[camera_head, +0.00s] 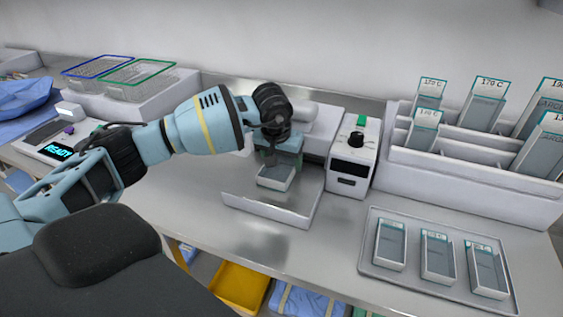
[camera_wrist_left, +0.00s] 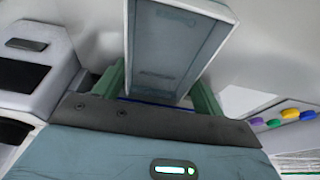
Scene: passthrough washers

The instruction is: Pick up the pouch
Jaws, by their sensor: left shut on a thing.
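A grey-blue pouch with a pale border (camera_head: 276,178) is between the fingers of my left gripper (camera_head: 280,158). In the left wrist view the pouch (camera_wrist_left: 172,48) stands up between the two green fingers of the left gripper (camera_wrist_left: 158,92), which is shut on it. In the head view the pouch is over the metal shelf (camera_head: 265,209) in front of the white sealing machine (camera_head: 353,155). I cannot tell whether it touches the shelf. The gripper hides the pouch's upper part. My right gripper is not in view.
A metal tray (camera_head: 415,277) with three pouches lies at the right. A white rack (camera_head: 470,178) with several labelled pouches stands behind it. Wire baskets (camera_head: 138,80) and a device reading READY (camera_head: 58,152) are at the left. The counter left of the shelf is clear.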

